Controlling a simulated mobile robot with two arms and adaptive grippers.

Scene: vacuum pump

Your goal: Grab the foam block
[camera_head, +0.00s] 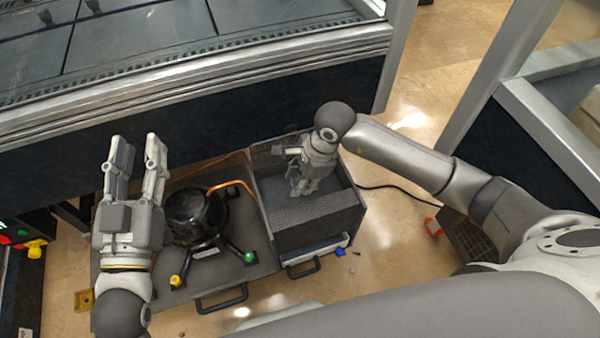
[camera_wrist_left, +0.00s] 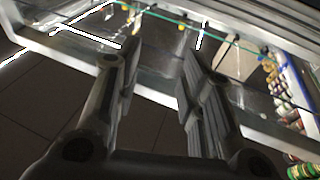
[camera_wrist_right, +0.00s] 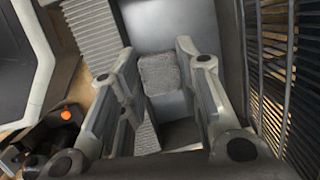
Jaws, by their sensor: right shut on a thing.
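The foam block (camera_wrist_right: 160,75) is a small grey, rough-textured block between the fingers of my right gripper in the right wrist view. My right gripper (camera_head: 297,188) reaches down into the open case (camera_head: 358,203) in the head view and is shut on the block. The block cannot be clearly made out in the head view. My left gripper (camera_head: 135,142) is open and empty above the left side of the case area. Its spread fingers also show in the left wrist view (camera_wrist_left: 157,65).
A black pump (camera_head: 195,215) with yellow and green knobs sits on a grey panel (camera_head: 215,280) left of the case. An orange cable runs beside it. A large metal-framed bench (camera_head: 200,60) stands behind. A grey-framed unit is at the right, with tiled floor between.

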